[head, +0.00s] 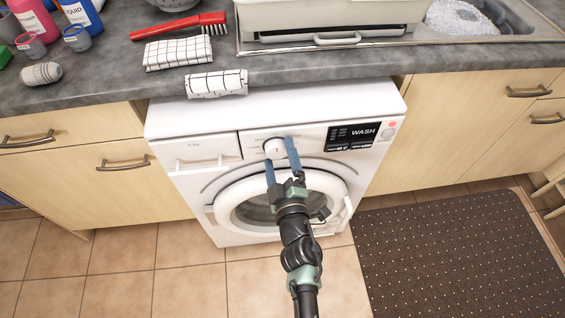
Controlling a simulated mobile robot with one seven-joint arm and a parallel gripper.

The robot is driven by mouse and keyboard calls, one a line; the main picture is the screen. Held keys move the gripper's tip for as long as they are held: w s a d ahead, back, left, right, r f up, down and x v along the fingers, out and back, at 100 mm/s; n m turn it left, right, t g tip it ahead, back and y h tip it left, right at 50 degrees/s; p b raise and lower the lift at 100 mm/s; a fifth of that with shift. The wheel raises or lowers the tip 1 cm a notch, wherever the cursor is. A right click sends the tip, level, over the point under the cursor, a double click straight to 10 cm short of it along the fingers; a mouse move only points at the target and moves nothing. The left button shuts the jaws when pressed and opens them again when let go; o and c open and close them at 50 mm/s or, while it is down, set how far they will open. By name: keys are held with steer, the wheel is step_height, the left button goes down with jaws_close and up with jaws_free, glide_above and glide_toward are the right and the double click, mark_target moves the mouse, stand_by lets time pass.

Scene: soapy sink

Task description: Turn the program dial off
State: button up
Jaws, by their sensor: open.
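The white washing machine (195,185) stands under the grey counter. Its round white program dial (275,148) sits at the middle of the front panel. My gripper (280,148) is open, with one blue finger on each side of the dial. Whether the fingers touch the dial cannot be told. A black display (361,134) reading "WASH" is to the right of the dial, and a small red light (392,124) glows near the panel's right end. My gripper and arm hide part of the round door (232,211). The dial's exact setting is too small to read.
A checked cloth (217,84) hangs over the counter edge above the machine. A red brush (165,29), another cloth (178,53), bottles (82,14) and a sink (520,25) are on the counter. Wooden cabinets flank the machine. A dark mat (455,255) covers the floor at right.

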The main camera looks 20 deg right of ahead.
steer(key=v, duration=1.2)
steer(key=shift+s, duration=0.35)
steer(key=shift+a, duration=0.15)
